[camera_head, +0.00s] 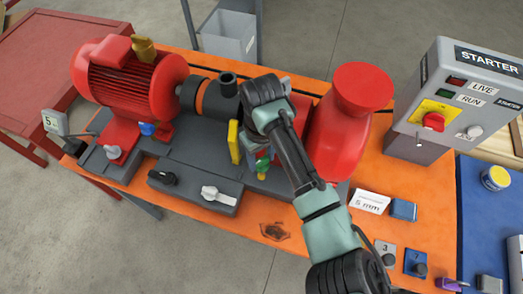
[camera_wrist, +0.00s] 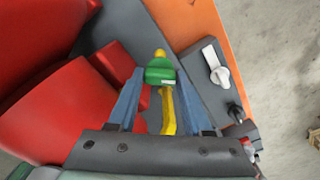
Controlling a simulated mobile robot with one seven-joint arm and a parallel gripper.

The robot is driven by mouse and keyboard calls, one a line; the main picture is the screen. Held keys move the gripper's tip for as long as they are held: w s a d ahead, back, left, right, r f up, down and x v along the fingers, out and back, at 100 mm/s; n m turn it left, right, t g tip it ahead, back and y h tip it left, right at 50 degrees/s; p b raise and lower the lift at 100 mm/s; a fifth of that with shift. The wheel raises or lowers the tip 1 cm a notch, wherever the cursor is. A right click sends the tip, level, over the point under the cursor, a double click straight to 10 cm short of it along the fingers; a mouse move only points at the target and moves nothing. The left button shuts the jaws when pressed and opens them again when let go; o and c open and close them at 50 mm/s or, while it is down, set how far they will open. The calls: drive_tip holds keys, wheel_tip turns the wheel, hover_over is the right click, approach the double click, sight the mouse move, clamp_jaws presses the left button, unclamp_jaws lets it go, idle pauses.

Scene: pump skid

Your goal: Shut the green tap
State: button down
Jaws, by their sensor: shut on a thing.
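The green tap (camera_wrist: 160,72) sits between the two blue fingers of my gripper (camera_wrist: 160,78) in the wrist view. A yellow knob (camera_wrist: 160,53) shows at its far end. The fingers are closed on the green part from both sides. In the head view, a little of the green tap (camera_head: 262,165) shows beside my arm, in front of the pump. My gripper (camera_head: 257,154) is there, mostly hidden behind my own wrist. How far the tap is turned cannot be told.
A yellow plate (camera_head: 234,141) stands just left of the tap. A white-handled valve (camera_head: 218,195) and a black-handled one (camera_head: 166,178) lie in front. The red tank (camera_head: 340,125) is close on the right. The starter box (camera_head: 450,100) stands farther right.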

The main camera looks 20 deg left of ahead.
sight(262, 160)
drive_tip(key=m+p, duration=0.3)
drive_tip(key=m, duration=0.2)
drive_tip(key=shift+r+m+p, duration=0.15)
drive_tip(key=shift+m+p, duration=0.15)
drive_tip(key=shift+p, duration=0.1)
drive_tip(key=shift+m+p, duration=1.1)
drive_tip(key=shift+m, duration=1.1)
drive_tip(key=shift+w, duration=0.1)
drive_tip(key=shift+c, duration=1.6)
unclamp_jaws()
wheel_tip(262, 160, up, 13)
drive_tip(key=shift+p, duration=0.4)
